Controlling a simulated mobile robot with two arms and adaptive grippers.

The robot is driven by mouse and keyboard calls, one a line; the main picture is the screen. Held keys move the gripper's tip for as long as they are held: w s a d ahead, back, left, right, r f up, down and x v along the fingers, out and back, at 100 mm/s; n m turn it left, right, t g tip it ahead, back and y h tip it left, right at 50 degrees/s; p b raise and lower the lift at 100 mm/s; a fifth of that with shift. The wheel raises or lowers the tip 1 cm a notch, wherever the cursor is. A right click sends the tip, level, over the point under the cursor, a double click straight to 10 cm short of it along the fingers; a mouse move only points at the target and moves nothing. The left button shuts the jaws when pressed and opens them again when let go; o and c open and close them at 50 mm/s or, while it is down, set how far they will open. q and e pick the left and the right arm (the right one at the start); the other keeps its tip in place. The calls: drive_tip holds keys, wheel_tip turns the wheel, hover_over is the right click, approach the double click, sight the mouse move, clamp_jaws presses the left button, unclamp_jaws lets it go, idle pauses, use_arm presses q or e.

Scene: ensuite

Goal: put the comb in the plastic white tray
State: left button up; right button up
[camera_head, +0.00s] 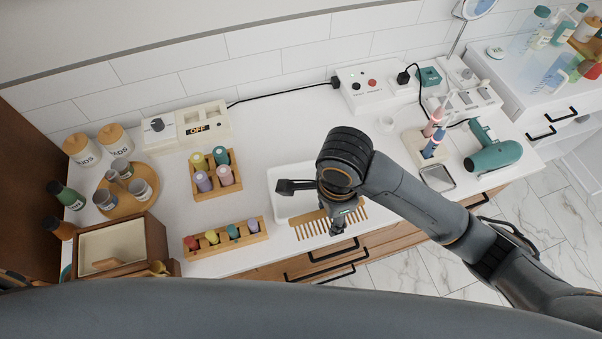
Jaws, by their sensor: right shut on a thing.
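The tan comb (312,225) extends to both sides of my right gripper (338,215), with its teeth showing left and right. My right gripper is shut on the comb, near its middle, over the front part of the counter. The white plastic tray (276,207) lies on the counter just behind and left of the comb. My right arm and gripper hide much of the tray. I cannot tell whether the comb touches the tray's front edge or hangs above it. My left gripper is not in view.
A wooden rack of small bottles (228,236) stands left of the tray, with another bottle holder (216,176) behind it. A wooden box (122,243) stands farther left. A toothbrush holder (418,143) and teal hair dryer (492,153) are on the right.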

drive_tip(key=w+a+f+b, duration=0.1)
drive_tip(key=w+a+f, duration=0.1)
drive_tip(key=w, duration=0.1)
hover_over(314, 190)
drive_tip(key=f, duration=0.6)
drive_tip(key=shift+s+f, duration=0.2)
drive_tip(key=shift+f, duration=0.1)
drive_tip(key=shift+w+d+f, duration=0.1)
drive_tip(key=shift+f, duration=0.25)
drive_tip(key=f, duration=0.3)
drive_tip(key=shift+w+f, duration=0.25)
drive_tip(key=shift+f, duration=0.05)
drive_tip(key=shift+s+f, duration=0.1)
drive_tip(key=o, duration=0.9)
